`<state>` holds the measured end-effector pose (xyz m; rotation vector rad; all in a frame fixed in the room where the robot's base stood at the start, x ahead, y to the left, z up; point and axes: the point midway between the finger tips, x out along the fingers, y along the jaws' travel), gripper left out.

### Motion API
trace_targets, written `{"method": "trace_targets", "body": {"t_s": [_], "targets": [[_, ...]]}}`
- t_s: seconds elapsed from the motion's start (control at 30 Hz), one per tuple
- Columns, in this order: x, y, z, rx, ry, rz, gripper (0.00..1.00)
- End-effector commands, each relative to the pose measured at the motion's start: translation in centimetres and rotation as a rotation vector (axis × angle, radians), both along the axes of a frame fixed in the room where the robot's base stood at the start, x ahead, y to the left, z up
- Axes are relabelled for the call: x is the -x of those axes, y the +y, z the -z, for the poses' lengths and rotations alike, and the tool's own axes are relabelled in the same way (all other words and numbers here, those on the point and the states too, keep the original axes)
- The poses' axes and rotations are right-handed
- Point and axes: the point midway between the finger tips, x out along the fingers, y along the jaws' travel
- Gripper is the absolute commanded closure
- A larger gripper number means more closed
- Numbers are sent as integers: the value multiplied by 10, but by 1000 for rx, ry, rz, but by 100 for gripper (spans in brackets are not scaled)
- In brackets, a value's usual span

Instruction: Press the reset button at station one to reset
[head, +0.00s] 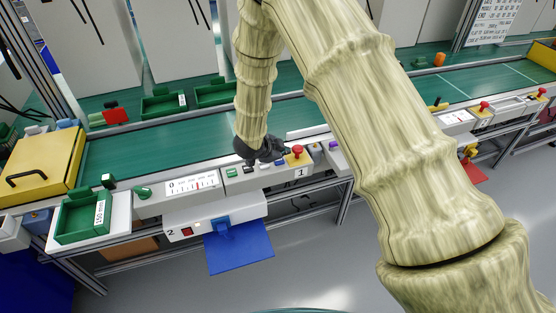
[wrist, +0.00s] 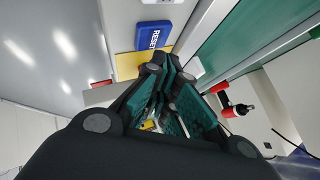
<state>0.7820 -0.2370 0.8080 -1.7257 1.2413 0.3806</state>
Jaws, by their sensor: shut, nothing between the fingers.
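The blue button marked RESET (wrist: 153,35) shows in the wrist view on a pale panel, just beyond my fingertips. My gripper (wrist: 160,68) is shut and empty, with its tips below the button in that picture. I cannot tell whether they touch the panel. In the head view my gripper (head: 252,164) points down over the light panel (head: 237,187) of the station marked 1, left of the red mushroom button (head: 297,149) on its yellow base.
A green conveyor (head: 170,147) runs behind the panel. A green bin (head: 82,218) and a yellow lidded box (head: 42,166) stand at the left. A blue flap (head: 238,247) hangs in front of the station. The grey floor in front is clear.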

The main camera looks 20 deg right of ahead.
Motion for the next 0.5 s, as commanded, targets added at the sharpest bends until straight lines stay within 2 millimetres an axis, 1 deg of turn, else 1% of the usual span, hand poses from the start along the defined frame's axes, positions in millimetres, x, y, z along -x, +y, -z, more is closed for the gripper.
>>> {"method": "trace_targets", "body": {"t_s": [0.17, 0.5], "targets": [[0, 0, -3, 0, 0, 0, 100], [0, 0, -27, 0, -1, 1, 100]]}}
